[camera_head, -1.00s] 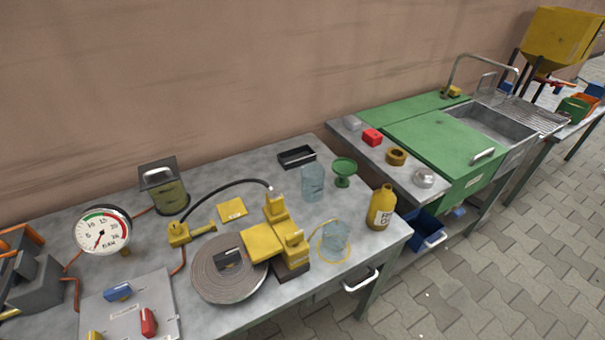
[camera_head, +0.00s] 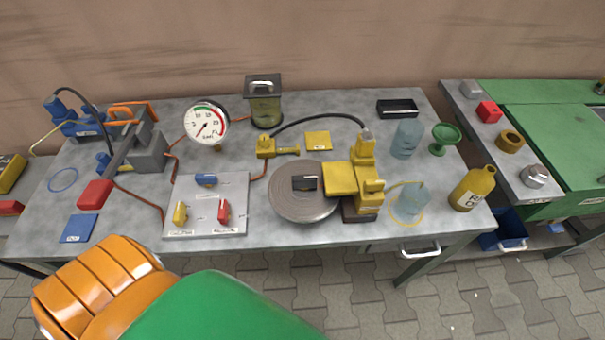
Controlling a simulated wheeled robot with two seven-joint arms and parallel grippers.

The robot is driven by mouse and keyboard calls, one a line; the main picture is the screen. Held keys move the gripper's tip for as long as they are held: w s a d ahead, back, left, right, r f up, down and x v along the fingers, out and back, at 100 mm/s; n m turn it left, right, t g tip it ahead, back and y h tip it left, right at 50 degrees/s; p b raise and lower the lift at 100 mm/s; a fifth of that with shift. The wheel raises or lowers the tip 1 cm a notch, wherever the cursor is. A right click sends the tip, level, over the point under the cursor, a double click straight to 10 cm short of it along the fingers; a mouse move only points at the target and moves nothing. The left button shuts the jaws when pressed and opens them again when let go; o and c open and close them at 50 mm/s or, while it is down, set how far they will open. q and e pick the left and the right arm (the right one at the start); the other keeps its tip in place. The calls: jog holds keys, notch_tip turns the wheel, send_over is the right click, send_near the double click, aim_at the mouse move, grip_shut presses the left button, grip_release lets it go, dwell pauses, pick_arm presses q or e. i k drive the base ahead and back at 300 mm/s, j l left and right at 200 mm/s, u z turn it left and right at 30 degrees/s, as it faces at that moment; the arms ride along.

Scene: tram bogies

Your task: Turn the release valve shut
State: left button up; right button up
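A light grey panel (camera_head: 207,195) lies on the workbench left of centre, with small labels I cannot read. It carries a blue valve handle (camera_head: 205,180) lying crosswise, a yellow handle (camera_head: 180,213) and a red handle (camera_head: 223,211), both pointing away from the front edge. I cannot tell which of these is the release valve. A round pressure gauge (camera_head: 206,122) with a green and red band stands behind the panel. Copper lines run between panel, gauge and a grey hand pump (camera_head: 146,148). Neither gripper shows; an orange and green part of mine fills the bottom left.
Right of the panel stand a round grey disc (camera_head: 303,199) and a yellow jack-like device (camera_head: 355,185). A yellow bottle (camera_head: 473,188) stands near the right end. A lidded jar (camera_head: 265,102) stands behind. A blue pad (camera_head: 78,228) lies front left.

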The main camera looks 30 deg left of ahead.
aim_at(224, 216)
jog(key=j+u, duration=0.2)
jog(key=u, duration=1.45)
